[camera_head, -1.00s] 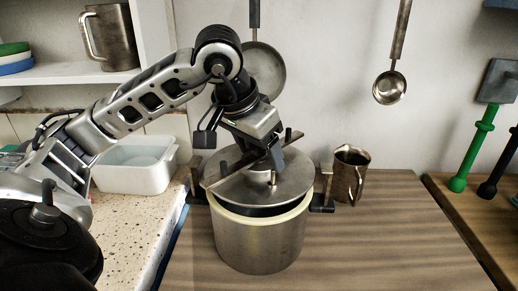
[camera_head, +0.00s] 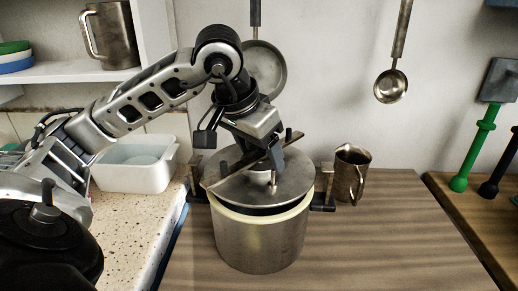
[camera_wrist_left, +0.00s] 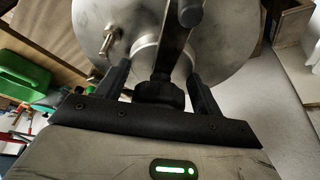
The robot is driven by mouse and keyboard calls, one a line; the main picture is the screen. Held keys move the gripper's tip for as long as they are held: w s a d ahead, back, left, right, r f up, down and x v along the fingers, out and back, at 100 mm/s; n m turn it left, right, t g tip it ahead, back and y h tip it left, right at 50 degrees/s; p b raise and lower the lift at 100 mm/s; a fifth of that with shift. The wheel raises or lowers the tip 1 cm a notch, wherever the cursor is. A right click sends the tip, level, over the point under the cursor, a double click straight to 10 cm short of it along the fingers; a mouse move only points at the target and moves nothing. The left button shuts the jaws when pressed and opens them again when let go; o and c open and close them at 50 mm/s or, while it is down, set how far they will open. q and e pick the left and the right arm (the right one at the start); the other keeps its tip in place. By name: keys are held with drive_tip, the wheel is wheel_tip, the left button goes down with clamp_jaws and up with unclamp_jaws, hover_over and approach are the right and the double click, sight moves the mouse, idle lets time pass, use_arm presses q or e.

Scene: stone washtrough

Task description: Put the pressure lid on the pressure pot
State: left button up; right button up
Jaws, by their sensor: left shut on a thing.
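The pressure lid (camera_head: 285,184) is a round grey metal disc with a bar handle across its top and a small valve post. It lies over the mouth of the pressure pot (camera_head: 260,240), slightly tilted, with a dark gap showing at the front between lid and the pot's pale rim. My left gripper (camera_head: 272,148) is shut on the lid at its handle from above. In the left wrist view the lid (camera_wrist_left: 232,42) fills the top, with the gripper fingers (camera_wrist_left: 160,82) either side of its central knob. The right gripper is not in view.
The pot stands on a wooden top (camera_head: 400,240) with side handles sticking out. A metal jug (camera_head: 350,175) stands close to its right. A white tub (camera_head: 135,165) sits on the speckled counter at left. A ladle (camera_head: 390,86) and a pan (camera_head: 265,70) hang on the wall.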

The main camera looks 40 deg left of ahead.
use_arm(q)
drive_tip(key=shift+f+b, duration=0.3)
drive_tip(key=shift+b, duration=0.05)
drive_tip(key=shift+f+b, duration=0.3)
drive_tip(key=shift+f, duration=0.05)
drive_tip(key=shift+f+b, duration=0.5)
idle(1.1)
drive_tip(key=o, duration=1.5)
drive_tip(key=shift+o, duration=1)
drive_tip(key=shift+f, duration=0.1)
